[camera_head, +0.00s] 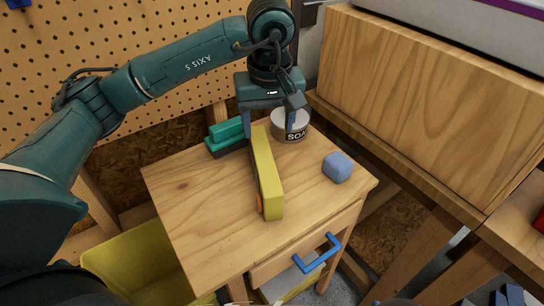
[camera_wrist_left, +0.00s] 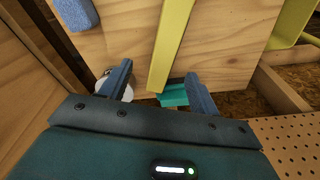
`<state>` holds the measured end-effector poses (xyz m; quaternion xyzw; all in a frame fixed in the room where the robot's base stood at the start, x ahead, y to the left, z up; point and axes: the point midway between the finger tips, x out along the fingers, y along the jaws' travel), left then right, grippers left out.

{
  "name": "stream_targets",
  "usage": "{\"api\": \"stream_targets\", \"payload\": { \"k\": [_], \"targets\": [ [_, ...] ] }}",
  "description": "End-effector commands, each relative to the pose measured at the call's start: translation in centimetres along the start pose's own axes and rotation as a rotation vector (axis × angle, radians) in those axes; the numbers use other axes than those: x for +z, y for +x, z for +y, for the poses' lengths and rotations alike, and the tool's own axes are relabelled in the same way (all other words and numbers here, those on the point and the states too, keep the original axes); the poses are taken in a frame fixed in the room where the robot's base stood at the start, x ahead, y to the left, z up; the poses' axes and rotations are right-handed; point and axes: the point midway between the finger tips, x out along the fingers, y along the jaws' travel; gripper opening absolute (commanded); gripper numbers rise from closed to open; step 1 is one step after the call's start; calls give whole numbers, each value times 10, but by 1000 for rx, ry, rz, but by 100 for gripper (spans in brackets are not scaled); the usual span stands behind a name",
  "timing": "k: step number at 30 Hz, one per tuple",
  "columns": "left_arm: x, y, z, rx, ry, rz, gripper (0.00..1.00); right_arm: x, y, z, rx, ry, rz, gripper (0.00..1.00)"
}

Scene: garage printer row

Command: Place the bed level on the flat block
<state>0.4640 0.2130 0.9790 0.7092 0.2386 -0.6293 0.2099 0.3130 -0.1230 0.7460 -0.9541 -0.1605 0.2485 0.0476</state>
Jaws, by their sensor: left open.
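The bed level, a long yellow bar (camera_head: 266,175), lies on the small wooden table with an orange spot at its near end. My left gripper (camera_head: 270,130) is open above its far end, one finger on each side. In the left wrist view the yellow bar (camera_wrist_left: 171,45) runs between the open fingers (camera_wrist_left: 160,85), with gaps on both sides. A blue block (camera_head: 338,167) with rounded edges sits at the table's right. A low teal stepped piece (camera_head: 226,132) lies at the back left. I cannot tell for certain which is the flat block. My right gripper is not in view.
A round grey tin marked "SOA" (camera_head: 291,126) stands close behind my left gripper's right finger. The wooden table (camera_head: 190,190) is clear at front left and has a drawer with a blue handle (camera_head: 317,254). A yellow bin (camera_head: 130,262) stands at lower left. A pegboard (camera_head: 150,50) rises behind.

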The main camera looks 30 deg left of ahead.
Motion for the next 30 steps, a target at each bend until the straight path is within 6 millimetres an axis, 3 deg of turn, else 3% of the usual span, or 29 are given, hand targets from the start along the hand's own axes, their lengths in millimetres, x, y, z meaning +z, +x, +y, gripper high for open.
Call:
{"api": "stream_targets", "payload": {
  "k": [9, 17, 25, 30],
  "targets": [
    [1, 58, -1, -3, 0, -4, 62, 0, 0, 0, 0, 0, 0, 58],
    [1, 79, -2, -2, 0, -4, 62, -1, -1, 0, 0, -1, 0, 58],
    [2, 117, -7, -2, 0, -5, 62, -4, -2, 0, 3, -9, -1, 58],
    [1, 125, -6, 1, 1, -2, 62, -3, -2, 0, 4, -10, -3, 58]
  ]
}}
